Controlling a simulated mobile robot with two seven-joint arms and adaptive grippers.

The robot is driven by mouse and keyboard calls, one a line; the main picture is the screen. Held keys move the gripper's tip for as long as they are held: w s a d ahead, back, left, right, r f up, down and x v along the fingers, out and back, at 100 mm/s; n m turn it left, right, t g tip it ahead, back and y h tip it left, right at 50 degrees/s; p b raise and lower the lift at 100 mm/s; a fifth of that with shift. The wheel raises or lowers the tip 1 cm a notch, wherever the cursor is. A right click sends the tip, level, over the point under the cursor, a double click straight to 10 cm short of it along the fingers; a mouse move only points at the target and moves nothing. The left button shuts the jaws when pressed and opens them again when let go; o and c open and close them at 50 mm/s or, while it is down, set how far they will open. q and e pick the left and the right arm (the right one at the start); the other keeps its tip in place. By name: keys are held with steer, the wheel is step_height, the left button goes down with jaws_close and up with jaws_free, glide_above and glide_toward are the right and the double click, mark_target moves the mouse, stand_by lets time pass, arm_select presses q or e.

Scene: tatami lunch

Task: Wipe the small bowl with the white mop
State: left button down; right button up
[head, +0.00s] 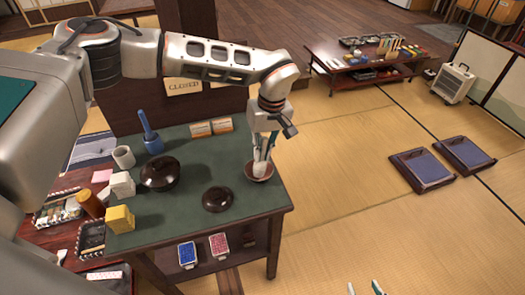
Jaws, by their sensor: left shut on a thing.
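The small bowl (259,177), dark reddish-brown, stands near the right edge of the green-topped table (185,226). My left gripper (262,160) points down from above into this bowl. It is shut on a pale thing, apparently the white mop, mostly hidden by the fingers and the bowl's rim. Whether the mop touches the inside of the bowl cannot be told. The fingertips of my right gripper (365,288) show at the bottom edge, apart, over the tatami and away from the table.
A dark lidded bowl (160,174) and a dark round lid (217,199) stand left of the small bowl. A blue mop (151,138), grey cup (124,157), white block (121,185) and yellow block (119,218) line the left side.

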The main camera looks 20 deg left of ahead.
arm_select(q)
steer(key=shift+f, duration=0.2)
stand_by(0.4)
steer(key=n, duration=0.2)
steer(key=shift+n, duration=0.4)
steer(key=n, duration=0.4)
steer(key=shift+w+g+p, duration=0.1)
steer(key=shift+g+p, duration=0.2)
steer(key=shift+g, duration=0.1)
